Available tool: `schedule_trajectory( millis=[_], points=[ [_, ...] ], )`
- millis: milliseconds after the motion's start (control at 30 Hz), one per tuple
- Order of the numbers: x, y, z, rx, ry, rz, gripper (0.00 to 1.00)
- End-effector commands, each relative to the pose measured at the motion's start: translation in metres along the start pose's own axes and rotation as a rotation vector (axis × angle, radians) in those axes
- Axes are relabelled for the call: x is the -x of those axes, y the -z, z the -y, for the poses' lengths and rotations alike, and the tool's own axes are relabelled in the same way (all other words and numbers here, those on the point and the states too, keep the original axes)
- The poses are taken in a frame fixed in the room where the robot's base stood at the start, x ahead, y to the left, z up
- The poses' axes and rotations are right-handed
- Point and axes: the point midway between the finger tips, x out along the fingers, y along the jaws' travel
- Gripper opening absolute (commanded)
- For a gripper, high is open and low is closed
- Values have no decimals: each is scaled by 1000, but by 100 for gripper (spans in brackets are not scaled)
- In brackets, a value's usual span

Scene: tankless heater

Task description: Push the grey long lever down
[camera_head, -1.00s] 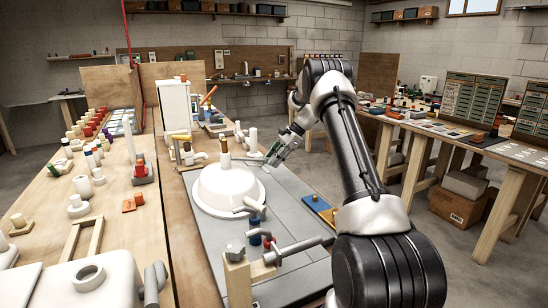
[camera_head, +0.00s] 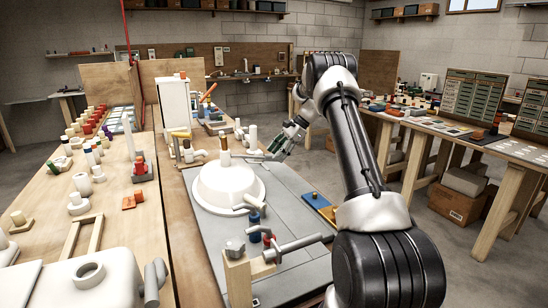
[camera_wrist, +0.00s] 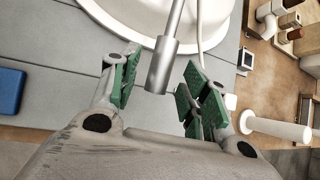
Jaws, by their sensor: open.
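A grey lever (camera_wrist: 163,62) with a thin rod and a thicker cylindrical end shows in the wrist view. Its end lies in the gap between the fingers of my gripper (camera_wrist: 158,92), apparently not gripped. The fingers have green pads and are spread apart. In the head view, my gripper (camera_head: 278,142) is beyond and right of the white domed unit (camera_head: 226,186), above the far part of the grey panel. A grey handle (camera_head: 250,154) shows beside it there. Contact between fingers and lever cannot be told.
Another grey lever (camera_head: 298,244) sits on a wooden block (camera_head: 238,280) at the near end of the panel. Blue and red knobs stand beside it. A white box (camera_head: 174,108) stands behind the dome. A blue block (camera_wrist: 10,90) lies left in the wrist view.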

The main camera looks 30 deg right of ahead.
Motion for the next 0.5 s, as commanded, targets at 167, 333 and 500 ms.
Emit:
schedule_trajectory(
  millis=[167,333,500],
  points=[
    [43,0,1,1,3,-2,46],
    [75,0,1,0,3,-1,46],
    [92,0,0,1,1,-1,46]
  ],
)
